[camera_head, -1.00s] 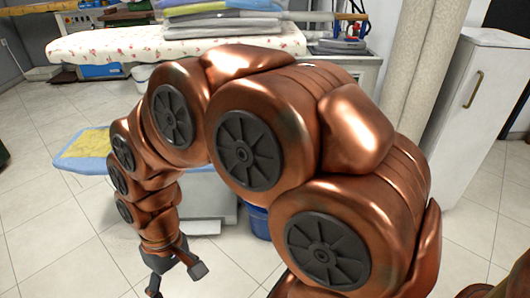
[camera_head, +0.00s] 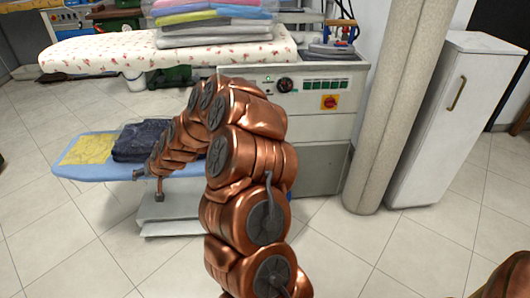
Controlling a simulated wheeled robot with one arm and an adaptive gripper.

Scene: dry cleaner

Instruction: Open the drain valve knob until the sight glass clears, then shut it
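A dark round knob (camera_head: 285,85) sits on the light grey front panel of the cabinet (camera_head: 318,126) behind my arm; I cannot tell whether it is the drain valve knob. No sight glass can be made out for sure; a small pale round fitting (camera_head: 250,86) shows left of the knob. My gripper (camera_head: 149,184) hangs at the far end of my copper arm, left of the cabinet, in front of the blue-edged board. Its fingers look spread apart with nothing between them. It is well apart from the knob.
Folded dark jeans (camera_head: 139,141) and a yellow cloth (camera_head: 88,149) lie on the blue-edged board (camera_head: 95,171). A flowered ironing board (camera_head: 105,52) bears stacked bagged garments. Floor at left is clear.

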